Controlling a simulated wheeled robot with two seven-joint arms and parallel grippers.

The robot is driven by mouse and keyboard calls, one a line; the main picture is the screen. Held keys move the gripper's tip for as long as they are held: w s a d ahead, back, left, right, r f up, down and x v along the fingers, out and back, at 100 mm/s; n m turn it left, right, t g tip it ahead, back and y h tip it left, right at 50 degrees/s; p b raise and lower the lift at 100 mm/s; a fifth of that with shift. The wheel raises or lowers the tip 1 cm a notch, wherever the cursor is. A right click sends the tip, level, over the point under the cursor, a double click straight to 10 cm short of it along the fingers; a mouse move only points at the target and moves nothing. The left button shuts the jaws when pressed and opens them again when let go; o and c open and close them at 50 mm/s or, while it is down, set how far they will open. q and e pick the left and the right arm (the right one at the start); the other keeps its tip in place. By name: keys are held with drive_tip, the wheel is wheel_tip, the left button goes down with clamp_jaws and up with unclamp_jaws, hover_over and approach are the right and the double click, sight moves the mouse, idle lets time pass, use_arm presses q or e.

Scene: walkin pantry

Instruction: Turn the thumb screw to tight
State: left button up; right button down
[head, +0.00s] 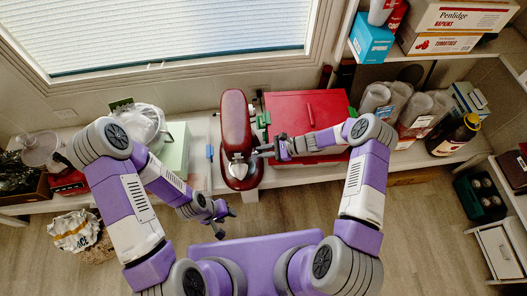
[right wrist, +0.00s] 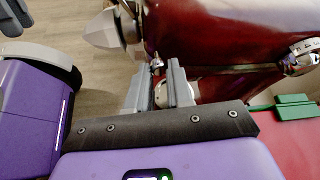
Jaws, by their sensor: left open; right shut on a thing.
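A dark red machine with silver parts, which looks like a stand mixer (head: 236,120), stands at the counter's front edge in the head view. Its red body (right wrist: 225,40) fills the upper right wrist view, with a silver cone-shaped part at upper left. A small silver piece, seemingly the thumb screw (right wrist: 157,64), shows at the fingertips of my right gripper (right wrist: 158,88). My right gripper (head: 264,150) is shut on it at the machine's right side; the fingers hide most of it. My left gripper (head: 222,221) is open and empty, in front of the counter, away from the machine.
A red box (head: 305,108) with green latches (right wrist: 292,106) stands right of the machine, under my right forearm. A pale green box (head: 174,152) stands to the left. Cups and a dark bottle (head: 455,135) are at the right.

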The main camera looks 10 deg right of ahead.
drive_tip(key=shift+w, duration=0.1)
drive_tip(key=c, duration=1)
unclamp_jaws()
drive_tip(key=p+v, duration=0.2)
drive_tip(key=v, duration=0.5)
drive_tip(key=shift+d+r, duration=0.15)
drive_tip(key=shift+d, duration=0.1)
